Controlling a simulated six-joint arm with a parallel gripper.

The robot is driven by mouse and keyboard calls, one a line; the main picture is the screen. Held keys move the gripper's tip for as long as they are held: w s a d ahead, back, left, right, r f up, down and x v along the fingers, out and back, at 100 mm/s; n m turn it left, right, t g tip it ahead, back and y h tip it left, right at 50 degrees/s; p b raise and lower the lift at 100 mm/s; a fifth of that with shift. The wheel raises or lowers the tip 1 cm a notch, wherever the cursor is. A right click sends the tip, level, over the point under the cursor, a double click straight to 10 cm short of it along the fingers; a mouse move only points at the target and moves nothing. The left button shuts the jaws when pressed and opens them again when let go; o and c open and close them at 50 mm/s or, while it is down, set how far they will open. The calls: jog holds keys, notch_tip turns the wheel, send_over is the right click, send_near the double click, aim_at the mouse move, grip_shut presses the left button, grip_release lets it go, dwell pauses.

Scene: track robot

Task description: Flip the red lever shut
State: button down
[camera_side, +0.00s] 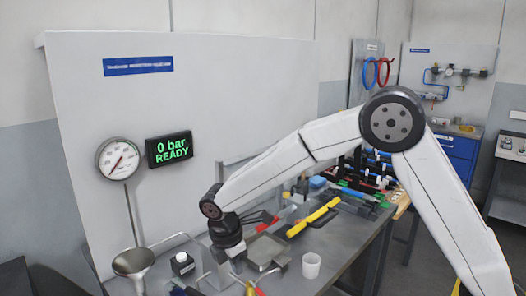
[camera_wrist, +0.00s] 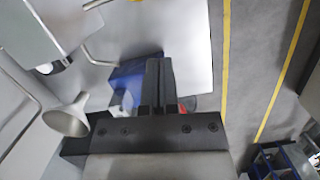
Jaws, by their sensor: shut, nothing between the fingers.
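In the wrist view, a red piece (camera_wrist: 188,103) shows in part beside my gripper's fingers; it may be the red lever, but its position cannot be told. A blue body (camera_wrist: 128,76) lies just left of the fingers, partly hidden by them. My gripper (camera_wrist: 160,64) is shut and empty, its dark fingers together over this spot; contact cannot be told. In the side view, my gripper (camera_side: 237,266) is low over the bench's front part, and its fingertips are hard to make out.
A metal funnel (camera_side: 134,263), a small bottle (camera_side: 182,265), a grey tray (camera_side: 267,251) and a white cup (camera_side: 311,265) stand around my gripper. A yellow bar (camera_side: 314,217) lies farther back. The display (camera_side: 169,149) reads "0 bar READY", beside a round gauge (camera_side: 119,159).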

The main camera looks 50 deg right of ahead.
jog(key=shift+a+r, duration=0.2)
jog(key=shift+r, duration=0.7)
jog(key=shift+a+r, duration=0.15)
jog(key=shift+r, duration=0.7)
jog(key=shift+d, duration=0.1)
